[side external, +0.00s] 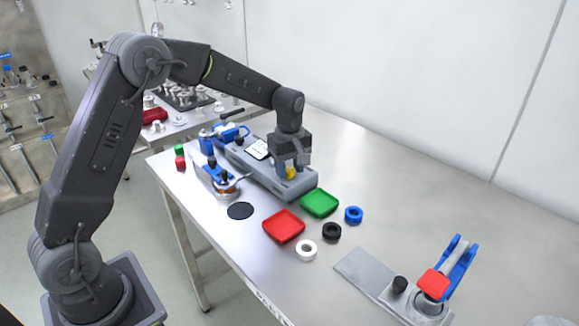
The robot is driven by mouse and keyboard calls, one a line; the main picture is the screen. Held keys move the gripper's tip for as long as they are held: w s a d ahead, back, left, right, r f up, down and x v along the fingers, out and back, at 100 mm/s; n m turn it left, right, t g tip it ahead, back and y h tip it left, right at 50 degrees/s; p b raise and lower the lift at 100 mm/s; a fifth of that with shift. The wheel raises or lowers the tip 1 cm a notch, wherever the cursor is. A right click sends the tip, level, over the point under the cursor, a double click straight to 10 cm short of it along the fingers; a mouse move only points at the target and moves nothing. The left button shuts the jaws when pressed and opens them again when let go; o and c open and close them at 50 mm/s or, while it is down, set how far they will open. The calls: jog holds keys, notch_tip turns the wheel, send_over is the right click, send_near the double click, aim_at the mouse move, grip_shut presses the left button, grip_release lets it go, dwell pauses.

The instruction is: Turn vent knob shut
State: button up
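A long grey device (252,172) with a white display lies along the back of the metal table. A small yellow part (290,173), possibly the vent knob, shows at the device's right end. My gripper (291,166) points down directly over this end, with its fingertips at or just beside the yellow part. The gripper hides most of it, so I cannot tell whether the fingers touch it or how the knob is turned. The finger gap is too small to read.
A red tray (283,226), a green tray (320,203) and blue (354,214), black (331,231) and white (306,250) rings lie in front. A blue-handled clamp fixture (440,278) stands at front right. The table's right rear is clear.

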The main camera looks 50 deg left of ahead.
aim_at(289, 169)
jog(key=shift+o, duration=1.2)
jog(key=shift+r, duration=0.15)
notch_tip(289, 169, up, 14)
jog(key=shift+f, duration=0.2)
